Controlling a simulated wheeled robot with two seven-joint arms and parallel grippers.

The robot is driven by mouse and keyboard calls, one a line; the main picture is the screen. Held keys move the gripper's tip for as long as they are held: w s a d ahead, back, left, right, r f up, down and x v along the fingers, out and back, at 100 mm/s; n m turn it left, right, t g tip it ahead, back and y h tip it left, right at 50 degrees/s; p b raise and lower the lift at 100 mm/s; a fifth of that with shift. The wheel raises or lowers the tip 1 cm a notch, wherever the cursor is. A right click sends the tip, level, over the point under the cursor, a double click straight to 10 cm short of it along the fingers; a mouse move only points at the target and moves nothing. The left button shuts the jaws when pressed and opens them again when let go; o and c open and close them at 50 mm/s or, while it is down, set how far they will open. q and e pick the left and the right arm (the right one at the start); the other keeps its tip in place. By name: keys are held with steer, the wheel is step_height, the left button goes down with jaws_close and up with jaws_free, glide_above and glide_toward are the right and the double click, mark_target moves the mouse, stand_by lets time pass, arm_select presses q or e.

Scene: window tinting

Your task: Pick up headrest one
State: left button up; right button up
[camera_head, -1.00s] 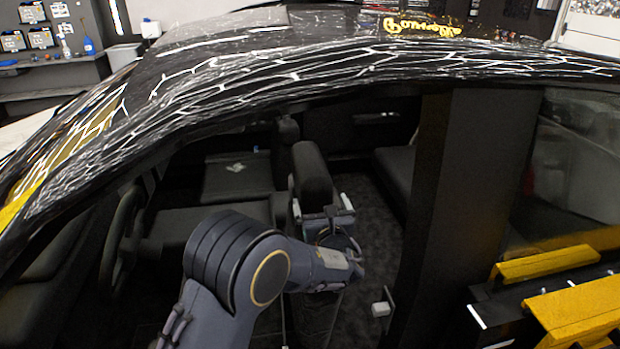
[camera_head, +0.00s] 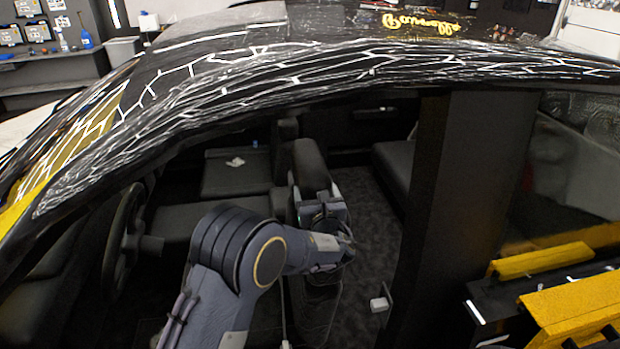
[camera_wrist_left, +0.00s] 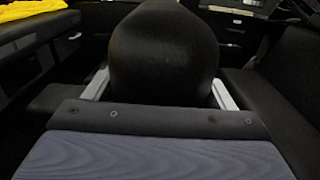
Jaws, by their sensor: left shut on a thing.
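The black, rounded headrest (camera_head: 311,168) stands upright inside the car, seen through the side window opening. It fills the middle of the left wrist view (camera_wrist_left: 163,52). My left gripper (camera_head: 321,208) reaches in through the opening and is shut on the headrest, with one light finger on each side of it. The fingers also show in the left wrist view (camera_wrist_left: 160,92). The headrest's lower part is hidden behind my gripper, so I cannot tell whether it is clear of the seat. My right gripper is not in view.
The car's patterned roof edge (camera_head: 300,75) arches above my arm. A thick dark pillar (camera_head: 470,170) stands to the right, and the steering wheel (camera_head: 118,235) to the left. Yellow padded bars (camera_head: 575,310) are outside at lower right. Dark floor (camera_head: 365,210) shows right of the headrest.

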arm_select(q)
steer(key=shift+r, duration=0.15)
steer(key=shift+c, duration=0.2)
steer(key=shift+r, duration=0.1)
step_height(320, 180, up, 18)
steer(key=shift+b, duration=0.45)
